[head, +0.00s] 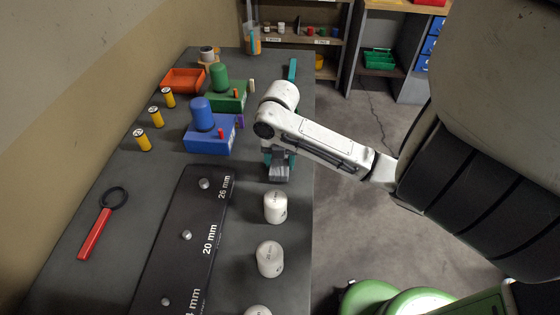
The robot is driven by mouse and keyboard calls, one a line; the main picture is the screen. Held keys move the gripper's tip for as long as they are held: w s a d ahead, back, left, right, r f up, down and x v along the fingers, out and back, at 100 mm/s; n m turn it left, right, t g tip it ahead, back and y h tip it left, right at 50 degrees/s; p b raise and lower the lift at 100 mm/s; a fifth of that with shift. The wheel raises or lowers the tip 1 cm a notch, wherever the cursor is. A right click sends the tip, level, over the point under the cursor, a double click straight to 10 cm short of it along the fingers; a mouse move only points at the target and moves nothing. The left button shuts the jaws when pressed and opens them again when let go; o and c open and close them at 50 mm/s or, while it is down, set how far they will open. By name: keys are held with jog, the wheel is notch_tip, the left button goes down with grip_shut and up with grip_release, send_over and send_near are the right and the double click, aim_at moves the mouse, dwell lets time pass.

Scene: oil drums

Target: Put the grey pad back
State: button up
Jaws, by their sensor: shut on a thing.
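My gripper (279,163) is over the right side of the dark table (80,275), just beyond the nearest white cylinders. Its teal fingers are shut on a small grey block, the grey pad (279,174). My wrist hides the upper part of the fingers. I cannot tell whether the pad touches the table or hangs just above it.
White cylinders (275,207) stand along the right edge, beside a black board (190,210) with size labels. Blue (207,147) and green machines, yellow cylinders (156,117), an orange tray (184,80) and a red-handled ring tool (95,235) lie left. A teal strip (292,69) lies behind.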

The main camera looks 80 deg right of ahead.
aim_at(280, 162)
jog(key=shift+f, duration=0.45)
jog(key=shift+f, duration=0.15)
jog(key=o, duration=0.9)
jog(key=shift+o, duration=0.2)
notch_tip(280, 162, up, 12)
jog(key=shift+r, duration=0.2)
